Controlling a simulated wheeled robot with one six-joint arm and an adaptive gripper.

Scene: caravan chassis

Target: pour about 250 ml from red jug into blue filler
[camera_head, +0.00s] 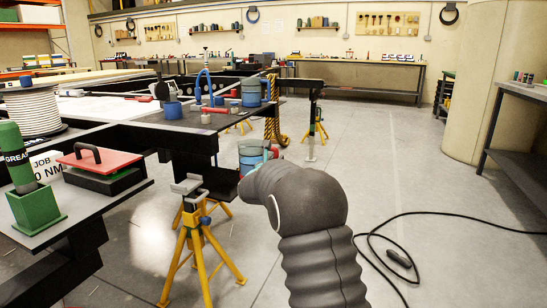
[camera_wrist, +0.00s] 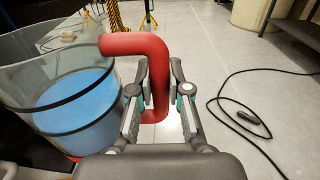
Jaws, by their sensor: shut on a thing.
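The red jug is a clear vessel with dark bands, blue liquid and a thick red handle (camera_wrist: 150,45). Its clear body (camera_wrist: 30,60) fills the left of the wrist view, and the liquid lies below the rim. My gripper (camera_wrist: 160,92) is shut on the handle, one finger on each side. In the head view the jug (camera_head: 251,150) hangs in front of the black frame, roughly upright, with my arm hiding part of it. A short blue cylinder (camera_head: 173,109), which may be the blue filler, stands on the frame, to the left and apart from the jug.
A yellow jack stand (camera_head: 195,245) stands below the frame, left of the jug. A black cable (camera_head: 400,235) lies on the floor at right. Open floor lies beyond.

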